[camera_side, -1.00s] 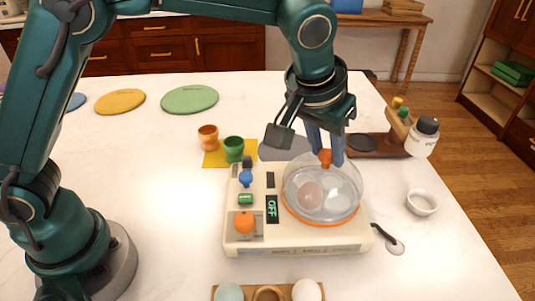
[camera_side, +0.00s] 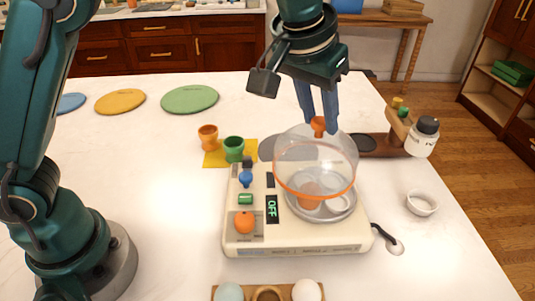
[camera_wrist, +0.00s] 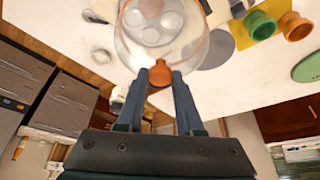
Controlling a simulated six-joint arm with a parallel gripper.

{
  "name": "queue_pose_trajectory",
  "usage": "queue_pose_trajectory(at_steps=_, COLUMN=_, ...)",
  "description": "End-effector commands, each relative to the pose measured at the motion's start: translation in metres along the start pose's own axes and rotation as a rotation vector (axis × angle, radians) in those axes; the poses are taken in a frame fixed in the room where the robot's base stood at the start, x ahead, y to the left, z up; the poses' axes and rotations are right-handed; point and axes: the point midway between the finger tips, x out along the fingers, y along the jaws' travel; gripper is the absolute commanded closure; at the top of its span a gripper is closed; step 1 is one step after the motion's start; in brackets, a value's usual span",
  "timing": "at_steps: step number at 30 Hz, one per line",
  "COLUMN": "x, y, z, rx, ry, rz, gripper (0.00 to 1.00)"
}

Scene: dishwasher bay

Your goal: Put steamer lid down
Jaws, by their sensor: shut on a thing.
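The steamer lid (camera_side: 318,160) is a clear dome with an orange rim and an orange knob. My gripper (camera_side: 319,118) is shut on the knob and holds the lid above the steamer base (camera_side: 245,225). In the wrist view, the knob (camera_wrist: 160,76) sits between the fingertips of my gripper (camera_wrist: 160,72). The steamer's round metal tray (camera_side: 338,212) is uncovered below the lid's rim. An orange-brown round item in the tray shows through the clear dome. The display on the base reads OFF.
Orange and green cups (camera_side: 234,148) stand on a yellow mat behind the steamer. A white bowl (camera_side: 421,203) and a wooden rack with a bottle (camera_side: 424,137) are at right. An egg holder (camera_side: 268,293) lies in front. The left counter is largely clear.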

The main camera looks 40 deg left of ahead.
Motion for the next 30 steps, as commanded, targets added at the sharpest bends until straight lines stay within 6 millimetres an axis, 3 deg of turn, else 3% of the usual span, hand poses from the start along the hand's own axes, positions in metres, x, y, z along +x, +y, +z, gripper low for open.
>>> queue_pose_trajectory(at_steps=9, x=-0.034, y=-0.061, z=-0.012, rx=-0.007, ry=0.003, rz=-0.002, gripper=1.00)
queue_pose_trajectory(at_steps=18, x=-0.053, y=-0.093, z=-0.018, rx=0.006, ry=0.002, rz=0.003, gripper=1.00)
queue_pose_trajectory(at_steps=25, x=-0.052, y=-0.095, z=-0.028, rx=0.116, ry=0.000, rz=0.049, gripper=1.00)
queue_pose_trajectory(at_steps=30, x=-0.032, y=-0.127, z=-0.046, rx=0.155, ry=-0.003, rz=0.066, gripper=1.00)
